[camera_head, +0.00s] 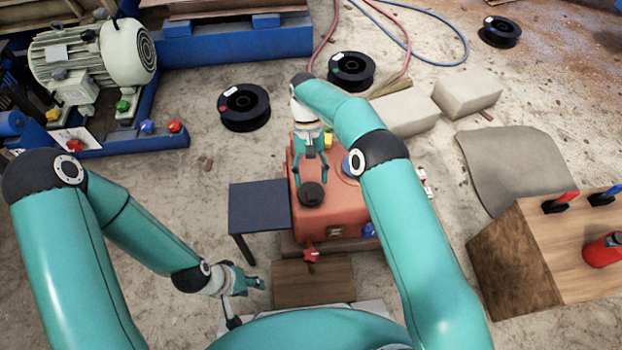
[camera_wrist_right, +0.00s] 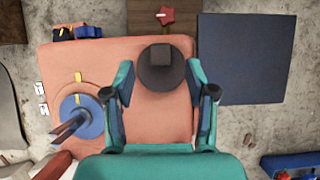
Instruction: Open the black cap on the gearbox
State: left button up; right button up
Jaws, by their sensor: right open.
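The orange gearbox (camera_head: 335,212) stands on the floor in the middle of the head view. The black cap (camera_head: 312,194) sits on its top, and it also shows in the right wrist view (camera_wrist_right: 160,69) as a round disc with a square knob. My right gripper (camera_head: 311,178) is over the gearbox top, open and empty. In the right wrist view its two fingers (camera_wrist_right: 161,84) are spread to either side of the cap, apart from it. My left gripper (camera_head: 245,288) is low at the left of the wooden block, away from the gearbox; its jaws are too small to judge.
A dark square table (camera_head: 259,207) stands just left of the gearbox. A red star knob (camera_head: 311,254) is at the gearbox front, near a wooden block (camera_head: 313,282). A blue fitting (camera_wrist_right: 82,115) with a handle is on the gearbox top. A wooden crate (camera_head: 515,262) stands at right.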

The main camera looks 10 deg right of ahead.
notch_tip(320, 180, up, 7)
dwell(0.3)
dwell(0.5)
